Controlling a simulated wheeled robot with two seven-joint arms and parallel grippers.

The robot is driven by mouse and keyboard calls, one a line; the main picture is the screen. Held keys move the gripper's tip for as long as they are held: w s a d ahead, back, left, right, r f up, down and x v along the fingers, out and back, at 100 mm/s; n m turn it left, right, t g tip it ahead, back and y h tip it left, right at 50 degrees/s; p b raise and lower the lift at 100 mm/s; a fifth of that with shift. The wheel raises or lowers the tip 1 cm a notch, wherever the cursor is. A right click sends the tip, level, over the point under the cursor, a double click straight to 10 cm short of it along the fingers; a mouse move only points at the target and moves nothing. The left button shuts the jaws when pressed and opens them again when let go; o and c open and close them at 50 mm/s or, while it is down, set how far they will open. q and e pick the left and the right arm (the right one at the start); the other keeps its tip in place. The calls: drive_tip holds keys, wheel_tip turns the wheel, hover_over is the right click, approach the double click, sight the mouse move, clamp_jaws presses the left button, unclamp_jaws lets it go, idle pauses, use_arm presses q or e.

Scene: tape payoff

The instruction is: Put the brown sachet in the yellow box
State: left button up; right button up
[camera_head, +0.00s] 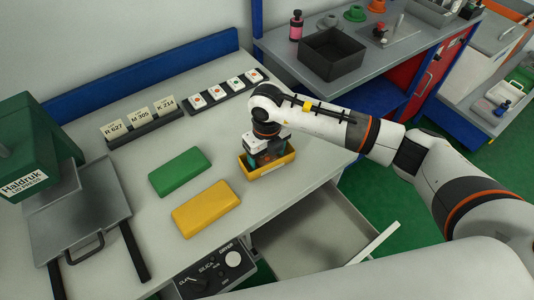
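The small open yellow box (278,169) stands on the grey worktop near its front right edge. My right gripper (262,158) points down over this box, with its tip at or inside the opening. The gripper's own body hides most of the inside, and its fingers are too small and covered to tell open from shut. A bit of teal shows beside the fingers. I cannot make out the brown sachet. My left gripper is not in view.
A green slab (180,172) and a yellow slab (206,208) lie left of the box. A green press (38,145) stands at far left. Label holders (142,122) line the back. An open drawer (315,240) juts out below the front edge.

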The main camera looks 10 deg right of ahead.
sight(267, 159)
drive_tip(key=shift+r+p, duration=0.3)
drive_tip(key=shift+r+b, duration=0.3)
drive_tip(key=shift+r, duration=0.05)
wheel_tip(267, 159, up, 11)
drive_tip(key=b, duration=0.1)
drive_tip(key=shift+b, duration=0.3)
